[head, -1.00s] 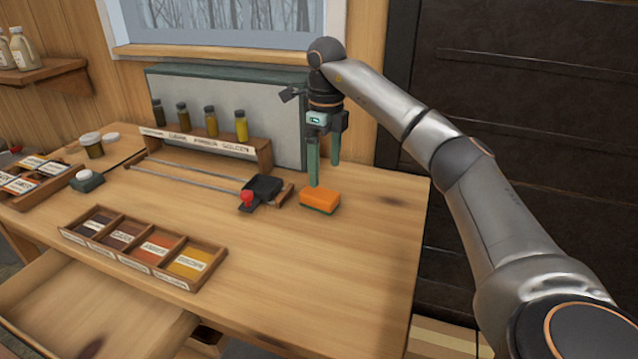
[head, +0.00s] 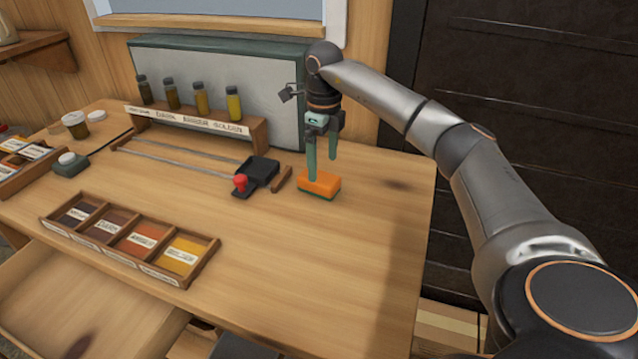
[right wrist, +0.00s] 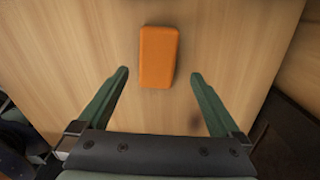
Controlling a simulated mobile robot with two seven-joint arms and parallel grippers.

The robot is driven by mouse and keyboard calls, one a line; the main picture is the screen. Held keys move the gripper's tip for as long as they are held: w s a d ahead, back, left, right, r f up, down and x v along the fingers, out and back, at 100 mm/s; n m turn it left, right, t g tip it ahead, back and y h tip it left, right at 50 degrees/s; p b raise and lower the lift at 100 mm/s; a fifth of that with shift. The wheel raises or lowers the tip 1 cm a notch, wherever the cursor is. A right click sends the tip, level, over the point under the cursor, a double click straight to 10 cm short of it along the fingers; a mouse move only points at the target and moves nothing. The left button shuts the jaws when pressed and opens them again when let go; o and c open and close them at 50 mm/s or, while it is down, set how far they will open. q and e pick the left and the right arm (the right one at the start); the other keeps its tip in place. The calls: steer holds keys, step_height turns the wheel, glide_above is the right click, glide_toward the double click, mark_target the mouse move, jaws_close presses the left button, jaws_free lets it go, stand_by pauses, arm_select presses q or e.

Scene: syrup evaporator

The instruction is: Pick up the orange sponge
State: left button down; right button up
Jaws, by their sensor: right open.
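The orange sponge (head: 320,184) lies flat on the wooden table, right of the black slider with the red knob. My right gripper (head: 322,168) points down at it from above, its green fingers apart. In the right wrist view the sponge (right wrist: 158,57) lies beyond and between the lines of the two fingertips (right wrist: 160,73), with clear table on both sides. The fingers do not touch it, and nothing is between them. My left gripper is in neither view.
The slider (head: 255,175) and its rails stand left of the sponge. A rack (head: 190,122) with several bottles stands behind, before a grey panel (head: 225,80). A compartment tray (head: 130,240) lies front left. The table right of the sponge (head: 390,220) is clear.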

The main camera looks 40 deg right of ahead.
mark_target(319, 176)
steer(key=f, duration=0.5)
steer(key=shift+w+a+f, duration=0.15)
steer(key=shift+w+a, duration=0.15)
steer(key=shift+a, duration=0.05)
steer(key=c, duration=1.5)
steer(key=shift+o, duration=0.2)
